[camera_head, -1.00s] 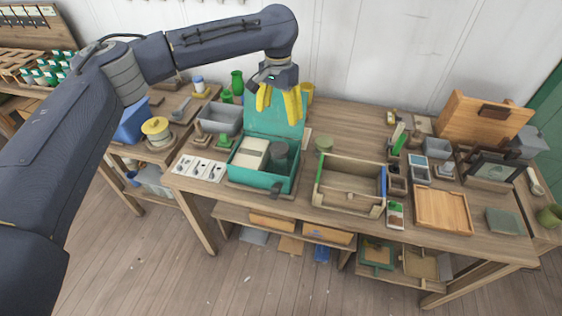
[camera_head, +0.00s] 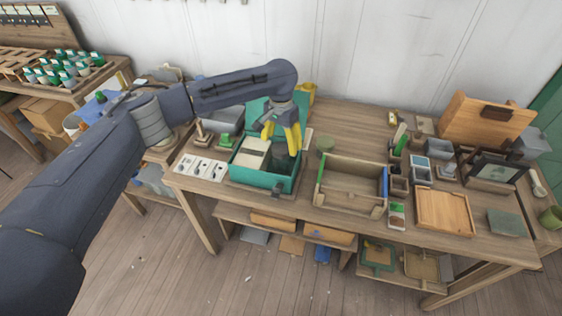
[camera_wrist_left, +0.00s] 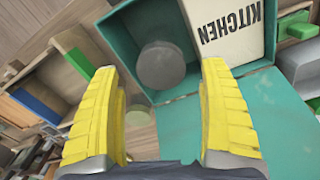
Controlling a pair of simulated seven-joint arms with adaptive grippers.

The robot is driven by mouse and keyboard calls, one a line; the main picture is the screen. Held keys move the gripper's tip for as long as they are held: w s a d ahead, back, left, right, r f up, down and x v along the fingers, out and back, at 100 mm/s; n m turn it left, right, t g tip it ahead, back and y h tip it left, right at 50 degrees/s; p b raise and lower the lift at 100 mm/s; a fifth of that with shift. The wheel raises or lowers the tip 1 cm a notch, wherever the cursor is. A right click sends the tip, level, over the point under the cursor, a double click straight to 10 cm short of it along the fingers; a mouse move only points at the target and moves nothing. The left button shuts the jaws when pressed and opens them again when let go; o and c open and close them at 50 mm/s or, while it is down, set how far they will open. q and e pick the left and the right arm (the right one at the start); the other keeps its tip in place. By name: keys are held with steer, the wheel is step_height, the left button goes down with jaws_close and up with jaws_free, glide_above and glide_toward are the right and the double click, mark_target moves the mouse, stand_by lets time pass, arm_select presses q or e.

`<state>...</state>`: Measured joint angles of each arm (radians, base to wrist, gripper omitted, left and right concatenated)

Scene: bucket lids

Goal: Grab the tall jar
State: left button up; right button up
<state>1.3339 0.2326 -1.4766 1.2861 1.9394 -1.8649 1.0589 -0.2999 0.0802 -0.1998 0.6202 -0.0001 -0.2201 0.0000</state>
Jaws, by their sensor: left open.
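A dark grey round jar (camera_wrist_left: 162,66) stands inside the open teal box (camera_head: 262,179), seen from above in the left wrist view. It appears to be the tall jar, though its height is hard to judge from above. My left gripper (camera_head: 281,142) has yellow fingers and is open and empty above the box. In the left wrist view its fingertips (camera_wrist_left: 160,70) are spread wide, with the jar between and beyond them. In the head view the fingers largely hide the jar. My right gripper is not in view.
A cream block lettered KITCHEN (camera_wrist_left: 226,28) fills the other side of the box. The box's raised teal lid (camera_wrist_left: 272,120) stands behind it. A wooden tray (camera_head: 350,190) is to the right, and white cards (camera_head: 200,167) lie to the left.

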mark_target(281, 148)
arm_select(q)
steer(key=shift+f, duration=2.35)
steer(key=shift+c, duration=0.4)
steer(key=c, duration=1.5)
